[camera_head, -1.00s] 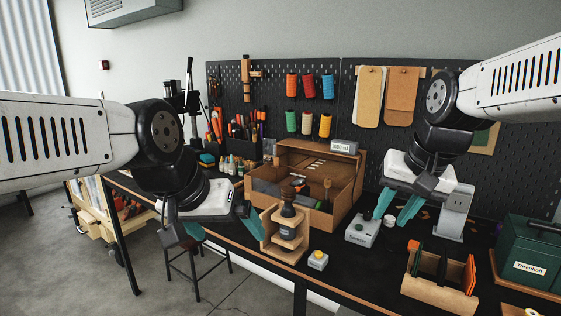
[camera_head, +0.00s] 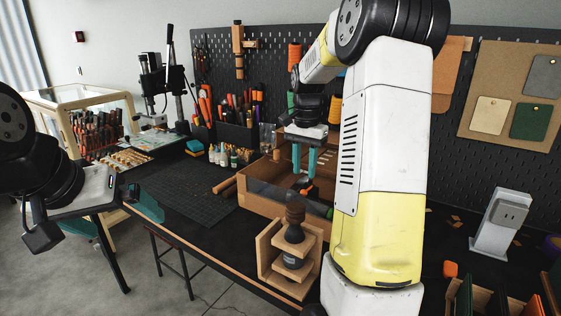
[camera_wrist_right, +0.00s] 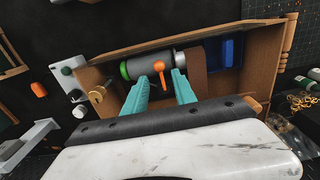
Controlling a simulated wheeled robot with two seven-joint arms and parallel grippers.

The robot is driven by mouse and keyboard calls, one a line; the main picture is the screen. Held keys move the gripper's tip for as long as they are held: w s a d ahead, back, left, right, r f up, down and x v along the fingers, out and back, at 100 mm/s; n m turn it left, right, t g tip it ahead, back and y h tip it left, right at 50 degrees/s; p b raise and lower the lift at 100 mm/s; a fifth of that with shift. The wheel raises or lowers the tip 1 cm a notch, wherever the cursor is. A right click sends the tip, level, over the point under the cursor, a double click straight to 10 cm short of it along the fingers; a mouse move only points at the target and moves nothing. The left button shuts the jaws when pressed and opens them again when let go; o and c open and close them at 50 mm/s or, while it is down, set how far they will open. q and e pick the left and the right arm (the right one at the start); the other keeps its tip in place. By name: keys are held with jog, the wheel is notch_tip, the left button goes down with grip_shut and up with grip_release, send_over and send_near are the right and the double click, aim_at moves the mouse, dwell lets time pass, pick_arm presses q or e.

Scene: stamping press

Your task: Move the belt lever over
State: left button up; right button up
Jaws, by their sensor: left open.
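The orange lever (camera_wrist_right: 160,68) stands on a dark grey cylinder (camera_wrist_right: 150,63) with a green end, inside an open wooden box (camera_wrist_right: 115,52). A brown strap (camera_wrist_right: 197,75) hangs beside the cylinder; I cannot tell whether it is the belt. In the head view orange shows in the box (camera_head: 306,187), just below my right gripper (camera_head: 305,164). My right gripper's teal fingers (camera_wrist_right: 161,88) are apart and empty, pointing into the box with the lever between them in the wrist view. My left gripper (camera_head: 147,205) is open, off the bench's left edge, one finger partly hidden.
A wooden holder (camera_head: 290,262) with a dark knobbed tool stands in front of the box. A cutting mat (camera_head: 190,190) lies left of it. Small bottles (camera_head: 223,156) stand behind the mat. My right arm hides much of the bench's middle. A grey stand (camera_head: 500,225) is at right.

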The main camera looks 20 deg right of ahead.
aim_at(309, 188)
notch_tip(309, 188, down, 7)
grip_shut()
jog(key=s+d+n, duration=0.1)
jog(key=n, duration=0.1)
jog(key=shift+s+d+n, duration=0.1)
jog(key=shift+n, duration=0.2)
jog(key=shift+s+d+n, duration=0.25)
jog(key=shift+d+n, duration=0.3)
jog(key=shift+n, duration=0.65)
jog(key=n, duration=0.1)
jog(key=d+n, duration=0.1)
jog(key=n, duration=0.1)
jog(key=d+n, duration=0.1)
jog(key=shift+s+d+n, duration=0.25)
jog(key=shift+n, duration=0.05)
jog(key=d+n, duration=0.1)
jog(key=n, duration=0.2)
jog(key=w+d+n, duration=0.1)
jog(key=n, duration=0.2)
jog(key=w+d+n, duration=0.1)
jog(key=d+n, duration=0.1)
jog(key=n, duration=0.1)
jog(key=shift+r, duration=0.1)
jog(key=shift+o, duration=1.6)
grip_release()
